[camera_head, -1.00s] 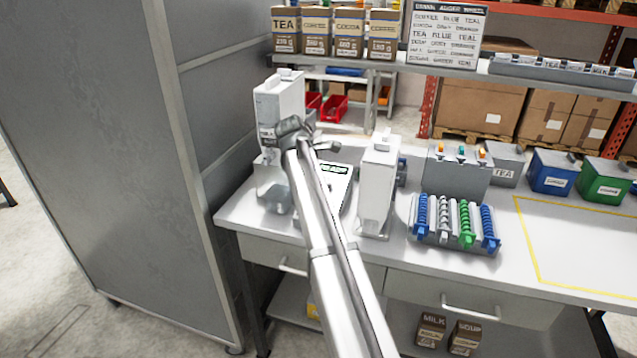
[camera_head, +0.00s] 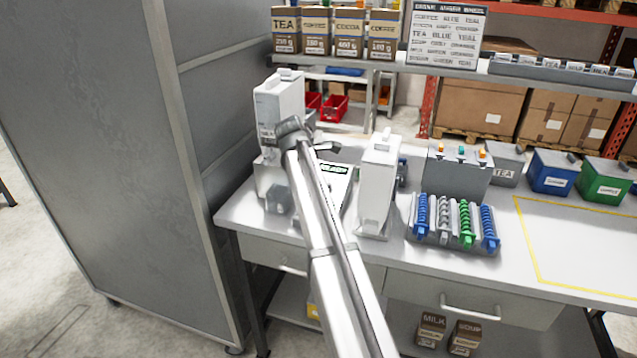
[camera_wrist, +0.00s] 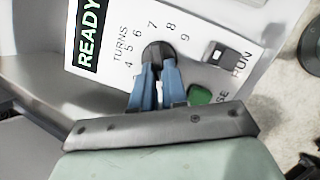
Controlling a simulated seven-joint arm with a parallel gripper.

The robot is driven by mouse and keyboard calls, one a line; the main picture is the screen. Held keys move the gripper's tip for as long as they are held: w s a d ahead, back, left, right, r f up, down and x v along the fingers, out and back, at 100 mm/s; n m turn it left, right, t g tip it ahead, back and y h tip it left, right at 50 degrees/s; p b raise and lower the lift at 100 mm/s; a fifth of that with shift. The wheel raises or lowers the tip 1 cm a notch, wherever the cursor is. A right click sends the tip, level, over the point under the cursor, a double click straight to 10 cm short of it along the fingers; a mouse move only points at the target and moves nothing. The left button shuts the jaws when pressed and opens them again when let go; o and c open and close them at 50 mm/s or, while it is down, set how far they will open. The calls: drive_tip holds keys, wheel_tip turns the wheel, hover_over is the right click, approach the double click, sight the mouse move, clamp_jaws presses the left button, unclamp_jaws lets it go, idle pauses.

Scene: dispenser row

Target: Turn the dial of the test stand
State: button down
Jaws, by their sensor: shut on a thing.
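The test stand's white panel (camera_wrist: 205,20) fills the top of the wrist view. It carries a display reading READY (camera_wrist: 87,33), the word TURNS and an arc of numbers from 4 to 9. The dark round dial (camera_wrist: 154,51) sits inside that arc. My gripper (camera_wrist: 154,66) has its blue fingers closed on the dial from below in the picture. Which number the dial points to is hard to tell. In the head view the panel (camera_head: 335,186) with its small green display shows behind my arm; the arm hides the dial and my fingertips.
A green button (camera_wrist: 199,94) and a RUN switch (camera_wrist: 220,54) lie right of the dial. A tall grey-white dispenser (camera_head: 279,105) stands left of my arm, and another white dispenser (camera_head: 379,185) stands close on the right. A rack with coloured coils (camera_head: 455,225) is farther right.

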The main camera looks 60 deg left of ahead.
drive_tip(key=m, duration=0.2)
drive_tip(key=m+h, duration=0.1)
drive_tip(key=shift+w+a+r+m, duration=0.1)
drive_tip(key=shift+w+a+m, duration=0.05)
drive_tip(key=shift+a+m, duration=0.25)
drive_tip(key=m, duration=0.3)
drive_tip(key=m+g+h, duration=0.1)
drive_tip(key=m, duration=0.1)
drive_tip(key=shift+w+a, duration=0.15)
drive_tip(key=shift+w, duration=0.1)
drive_tip(key=m, duration=0.1)
drive_tip(key=m+g, duration=0.1)
drive_tip(key=m, duration=0.2)
drive_tip(key=shift+w+r+m, duration=0.15)
drive_tip(key=shift+w+m, duration=0.15)
drive_tip(key=shift+m, duration=0.1)
drive_tip(key=shift+w+m+g, duration=0.15)
drive_tip(key=shift+m+g, duration=0.25)
drive_tip(key=shift+m, duration=0.6)
drive_tip(key=shift+w+m+g, duration=0.1)
drive_tip(key=shift+m+g, duration=0.3)
drive_tip(key=shift+m, duration=0.6)
drive_tip(key=c, duration=1.2)
unclamp_jaws()
drive_tip(key=shift+o, duration=0.2)
drive_tip(key=shift+r, duration=0.1)
